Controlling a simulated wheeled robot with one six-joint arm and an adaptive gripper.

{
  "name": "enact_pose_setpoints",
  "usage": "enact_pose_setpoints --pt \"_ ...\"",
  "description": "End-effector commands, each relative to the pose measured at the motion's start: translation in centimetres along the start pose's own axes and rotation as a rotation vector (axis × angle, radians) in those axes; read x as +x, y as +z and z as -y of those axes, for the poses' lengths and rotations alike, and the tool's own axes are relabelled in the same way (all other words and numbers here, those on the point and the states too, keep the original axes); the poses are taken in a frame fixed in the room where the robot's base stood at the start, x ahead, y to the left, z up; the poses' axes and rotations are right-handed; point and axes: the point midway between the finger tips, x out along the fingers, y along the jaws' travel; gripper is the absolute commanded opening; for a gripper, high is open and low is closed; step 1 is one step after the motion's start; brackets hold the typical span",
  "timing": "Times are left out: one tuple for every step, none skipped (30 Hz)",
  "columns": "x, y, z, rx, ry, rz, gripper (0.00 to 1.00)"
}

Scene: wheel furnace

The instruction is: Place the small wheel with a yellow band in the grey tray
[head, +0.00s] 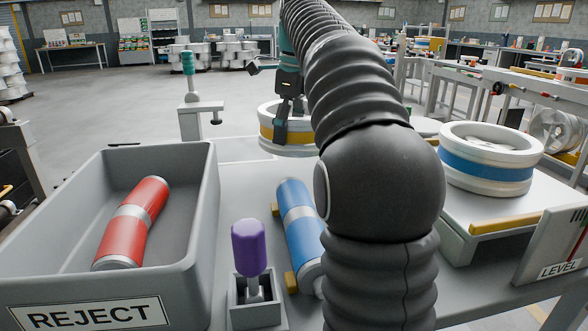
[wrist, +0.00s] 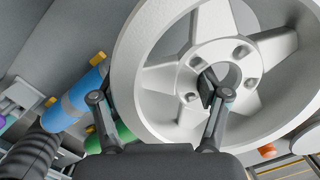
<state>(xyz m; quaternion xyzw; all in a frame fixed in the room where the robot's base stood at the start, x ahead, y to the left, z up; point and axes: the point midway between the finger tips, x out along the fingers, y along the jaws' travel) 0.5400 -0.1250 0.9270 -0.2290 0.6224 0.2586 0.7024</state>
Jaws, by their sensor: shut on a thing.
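The small wheel with a yellow band (head: 266,133) is white and sits toward the far side of the table in the head view, partly hidden by my arm. My gripper (head: 283,122) is shut on its rim. In the wrist view my gripper (wrist: 160,97) has one finger outside the rim and one inside, and the spoked wheel (wrist: 150,100) fills much of the picture. I cannot tell whether it touches the surface below. The grey tray (head: 213,190), labelled REJECT, stands at the left and holds a red cylinder (head: 135,222) with a pale band.
A blue cylinder (head: 298,222) lies between yellow stops right of the tray. A purple-topped handle (head: 248,248) stands in a grey holder at the front. A blue-banded wheel (head: 487,168) rests on a raised platform at the right. A green-topped post (head: 188,75) stands behind the tray.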

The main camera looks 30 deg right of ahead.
Motion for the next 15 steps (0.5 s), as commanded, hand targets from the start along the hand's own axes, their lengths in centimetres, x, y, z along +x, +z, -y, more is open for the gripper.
enact_pose_setpoints --pt "1.0 -0.2 -0.1 0.001 -0.002 0.001 0.05" --pt "1.5 -0.3 0.0 0.001 -0.001 0.000 0.05" --pt "2.1 -0.3 0.0 0.001 -0.002 0.001 0.05" --pt "2.4 -0.4 0.0 0.001 -0.002 0.001 0.05" --pt "2.8 -0.5 0.0 0.002 -0.001 0.000 0.05" --pt "3.1 -0.5 0.0 0.002 -0.002 0.001 0.05" --pt "3.3 -0.5 0.1 0.002 -0.003 0.001 0.05" --pt "3.4 -0.6 0.1 0.002 -0.003 0.002 0.05" --pt "3.6 -0.6 0.1 0.003 -0.003 0.001 0.05" --pt "3.7 -0.6 0.1 0.003 -0.003 0.001 0.05" --pt "3.9 -0.6 0.1 0.003 -0.003 0.001 0.05" --pt "4.3 -0.7 0.1 0.003 -0.003 0.001 0.05" --pt "4.6 -0.7 0.1 0.003 -0.003 0.001 0.05" --pt "5.1 -0.8 0.1 0.003 -0.002 0.001 0.05" --pt "5.6 -0.9 0.0 0.004 -0.002 0.001 0.05"
